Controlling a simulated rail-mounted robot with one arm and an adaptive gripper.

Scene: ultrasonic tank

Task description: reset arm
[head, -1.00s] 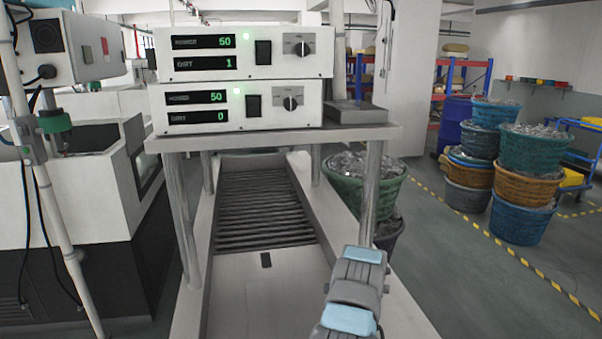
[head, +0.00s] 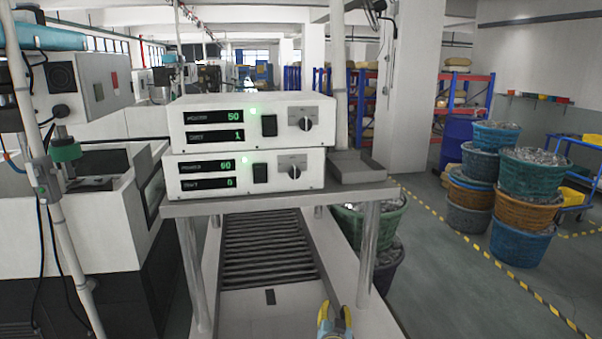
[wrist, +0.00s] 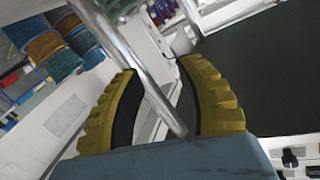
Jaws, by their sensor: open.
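My gripper (head: 336,316) shows at the bottom centre of the head view, its yellow fingers spread over the near end of the ribbed channel (head: 267,250). In the wrist view my gripper (wrist: 155,72) has its two yellow, toothed fingers apart, black on their inner sides. A shiny metal pole (wrist: 128,50) crosses the gap in that view. I see no object held, and cannot tell how far the pole is from the fingers. Most of my arm is out of the head view.
Two stacked white control boxes (head: 252,122) with green readouts stand on a metal shelf (head: 275,200) over the channel. A white machine (head: 85,215) is at left. Baskets of metal parts (head: 524,190) stand at right.

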